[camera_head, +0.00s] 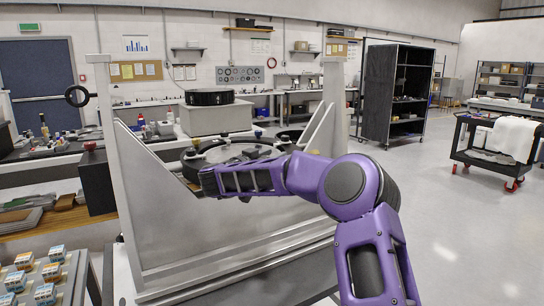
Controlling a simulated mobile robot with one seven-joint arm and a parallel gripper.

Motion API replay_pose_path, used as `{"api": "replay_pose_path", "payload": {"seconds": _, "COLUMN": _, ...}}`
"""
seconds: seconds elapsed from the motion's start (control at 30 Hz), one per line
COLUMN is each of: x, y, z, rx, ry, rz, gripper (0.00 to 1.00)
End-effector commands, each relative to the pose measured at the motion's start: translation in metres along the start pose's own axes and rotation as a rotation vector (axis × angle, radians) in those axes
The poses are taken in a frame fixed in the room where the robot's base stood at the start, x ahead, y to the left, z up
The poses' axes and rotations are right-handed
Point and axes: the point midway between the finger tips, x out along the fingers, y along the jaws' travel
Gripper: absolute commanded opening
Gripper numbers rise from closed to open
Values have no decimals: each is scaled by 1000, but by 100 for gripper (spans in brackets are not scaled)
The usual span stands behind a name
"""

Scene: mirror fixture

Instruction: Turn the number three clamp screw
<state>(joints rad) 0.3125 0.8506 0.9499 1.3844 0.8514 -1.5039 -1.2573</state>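The grey metal fixture (165,236) stands in front of me, with sloping side plates and tall posts. A round ring-like mount (213,157) with dark parts around its rim sits between the plates. My purple arm reaches in from the lower right and crosses in front of the mount. The arm's far end lies at the mount's left front side, and my gripper cannot be made out there. The arm covers the near right part of the mount. No numbers can be read, so I cannot tell which clamp screw is number three.
A black ring handle (78,96) sticks out left of the fixture. A tray of small boxes (38,283) is at lower left. A workbench with a dark round part (209,97) stands behind. A black cart (493,150) is at right, with clear floor before it.

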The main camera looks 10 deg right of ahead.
Motion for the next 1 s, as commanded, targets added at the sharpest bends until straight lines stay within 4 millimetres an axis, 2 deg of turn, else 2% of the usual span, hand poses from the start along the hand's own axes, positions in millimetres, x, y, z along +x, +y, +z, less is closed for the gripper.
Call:
{"api": "replay_pose_path", "payload": {"seconds": 0.03, "x": 0, "y": 0, "z": 0, "rx": 0, "ry": 0, "rz": 0, "gripper": 42}}
{"api": "replay_pose_path", "payload": {"seconds": 0.27, "x": 0, "y": 0, "z": 0, "rx": 0, "ry": 0, "rz": 0, "gripper": 1}}
{"api": "replay_pose_path", "payload": {"seconds": 0.67, "x": -1, "y": -1, "z": -3, "rx": -1, "ry": 2, "rz": -39, "gripper": 0}}
{"api": "replay_pose_path", "payload": {"seconds": 1.0, "x": -2, "y": -7, "z": -2, "rx": -4, "ry": 2, "rz": -262, "gripper": 0}}
